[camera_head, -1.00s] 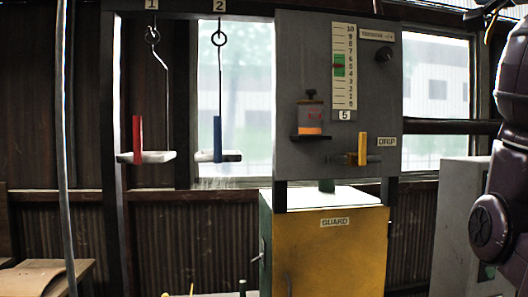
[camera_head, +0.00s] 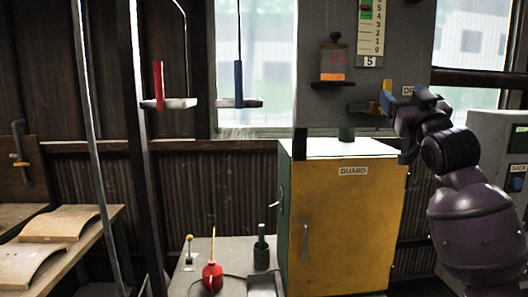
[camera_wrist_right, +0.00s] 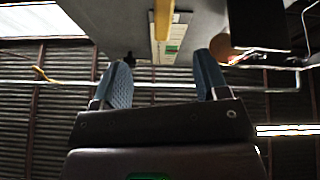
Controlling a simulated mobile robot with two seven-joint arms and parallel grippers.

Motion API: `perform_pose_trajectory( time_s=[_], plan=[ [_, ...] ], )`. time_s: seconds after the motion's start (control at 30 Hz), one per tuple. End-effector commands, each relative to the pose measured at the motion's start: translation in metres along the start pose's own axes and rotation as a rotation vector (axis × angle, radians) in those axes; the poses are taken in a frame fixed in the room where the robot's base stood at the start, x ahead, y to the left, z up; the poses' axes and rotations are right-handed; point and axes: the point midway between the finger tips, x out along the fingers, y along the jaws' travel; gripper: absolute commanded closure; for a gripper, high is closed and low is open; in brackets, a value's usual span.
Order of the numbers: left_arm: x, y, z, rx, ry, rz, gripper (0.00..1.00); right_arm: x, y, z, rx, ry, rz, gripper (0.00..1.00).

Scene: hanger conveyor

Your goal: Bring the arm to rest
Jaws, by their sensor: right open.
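My right arm comes in from the right in the head view. Its gripper (camera_head: 391,101) is by the yellow lever (camera_head: 386,86) on the grey panel (camera_head: 408,42), partly covering the "DROP" label. In the right wrist view the two blue fingers (camera_wrist_right: 163,80) stand apart with nothing between them. The yellow lever (camera_wrist_right: 163,16) shows beyond the fingertips, apart from them. My left gripper is not in view.
A red-handled hanger tray (camera_head: 169,104) and a blue-handled one (camera_head: 240,103) hang at the left. A yellow guard cabinet (camera_head: 345,225) stands below the panel. A red oil can (camera_head: 212,276) and a green bottle (camera_head: 261,248) stand on a bench.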

Motion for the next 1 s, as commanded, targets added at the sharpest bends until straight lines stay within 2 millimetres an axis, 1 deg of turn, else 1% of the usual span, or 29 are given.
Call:
perform_pose_trajectory(
  time_s=[0.03,0.1,0.17,0.2,0.27,0.3,0.37,0.4,0.47,0.5,0.57,0.6,0.67,0.7,0.77,0.8,0.87,0.9,0.97,1.0],
  plan=[
    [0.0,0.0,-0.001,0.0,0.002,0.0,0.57,-0.012,-0.008,0.029,-0.01,-0.028,-0.011,0.33],
    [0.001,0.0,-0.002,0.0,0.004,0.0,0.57,-0.028,-0.019,0.062,-0.029,-0.055,-0.025,0.33],
    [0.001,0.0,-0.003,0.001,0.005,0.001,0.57,-0.043,-0.028,0.089,-0.04,-0.081,-0.037,0.33],
    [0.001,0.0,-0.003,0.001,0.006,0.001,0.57,-0.055,-0.033,0.107,-0.045,-0.1,-0.045,0.33],
    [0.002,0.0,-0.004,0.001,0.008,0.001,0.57,-0.073,-0.041,0.133,-0.053,-0.128,-0.056,0.33],
    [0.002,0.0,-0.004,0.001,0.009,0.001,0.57,-0.086,-0.047,0.15,-0.057,-0.148,-0.064,0.33],
    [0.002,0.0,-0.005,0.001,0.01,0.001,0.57,-0.106,-0.054,0.175,-0.061,-0.18,-0.074,0.33],
    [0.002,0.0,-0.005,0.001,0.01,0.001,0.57,-0.12,-0.059,0.191,-0.061,-0.201,-0.081,0.33],
    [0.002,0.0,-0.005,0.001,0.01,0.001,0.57,-0.142,-0.067,0.214,-0.059,-0.237,-0.091,0.33],
    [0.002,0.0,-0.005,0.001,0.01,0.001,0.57,-0.158,-0.071,0.228,-0.058,-0.26,-0.096,0.33],
    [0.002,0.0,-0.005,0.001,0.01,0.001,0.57,-0.182,-0.078,0.249,-0.053,-0.299,-0.104,0.33],
    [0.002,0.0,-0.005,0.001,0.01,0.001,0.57,-0.199,-0.083,0.262,-0.049,-0.325,-0.109,0.33],
    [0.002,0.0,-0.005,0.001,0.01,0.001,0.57,-0.225,-0.089,0.281,-0.041,-0.367,-0.115,0.33],
    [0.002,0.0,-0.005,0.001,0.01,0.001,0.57,-0.243,-0.093,0.293,-0.033,-0.397,-0.119,0.33],
    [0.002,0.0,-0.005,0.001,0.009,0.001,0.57,-0.27,-0.099,0.31,-0.022,-0.443,-0.122,0.33],
    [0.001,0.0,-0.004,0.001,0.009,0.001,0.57,-0.289,-0.102,0.321,-0.015,-0.476,-0.124,0.33],
    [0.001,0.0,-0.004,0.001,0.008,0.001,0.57,-0.318,-0.108,0.336,-0.003,-0.528,-0.127,0.33],
    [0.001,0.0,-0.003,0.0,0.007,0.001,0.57,-0.338,-0.111,0.346,0.006,-0.565,-0.127,0.33],
    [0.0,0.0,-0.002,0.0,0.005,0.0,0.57,-0.368,-0.116,0.358,0.019,-0.619,-0.127,0.33],
    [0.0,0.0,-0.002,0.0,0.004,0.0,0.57,-0.389,-0.119,0.366,0.029,-0.656,-0.127,0.33]
  ],
)
